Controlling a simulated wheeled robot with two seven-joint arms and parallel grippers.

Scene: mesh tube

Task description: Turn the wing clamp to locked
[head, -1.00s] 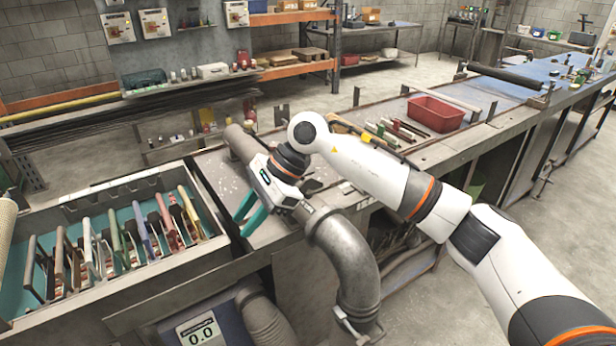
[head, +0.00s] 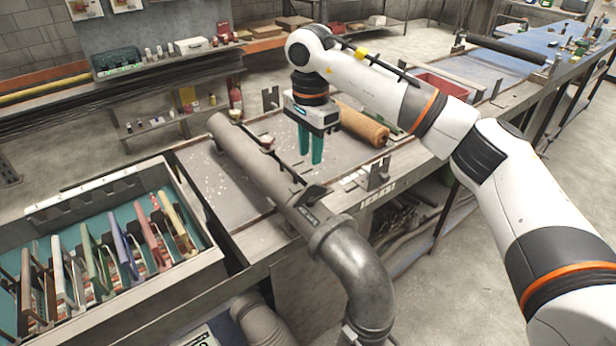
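My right gripper (head: 311,146) hangs with its teal fingers pointing down above the bench, to the right of a long grey pipe (head: 246,152). The fingers stand a little apart with nothing seen between them. A small dark fitting with a pale and reddish top (head: 267,143) shows at the pipe's right side, left of the gripper; it may be the wing clamp, but its position is too small to read. A dark labelled collar (head: 309,215) sits where the pipe meets its elbow (head: 355,275). The gripper touches none of these. My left gripper is out of view.
A tan mesh tube (head: 362,124) lies on the bench just right of the gripper. An upright metal plate (head: 379,174) stands at the bench's front edge. A tray of coloured handled tools (head: 190,262) is at left. A red bin (head: 440,84) is partly behind my arm.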

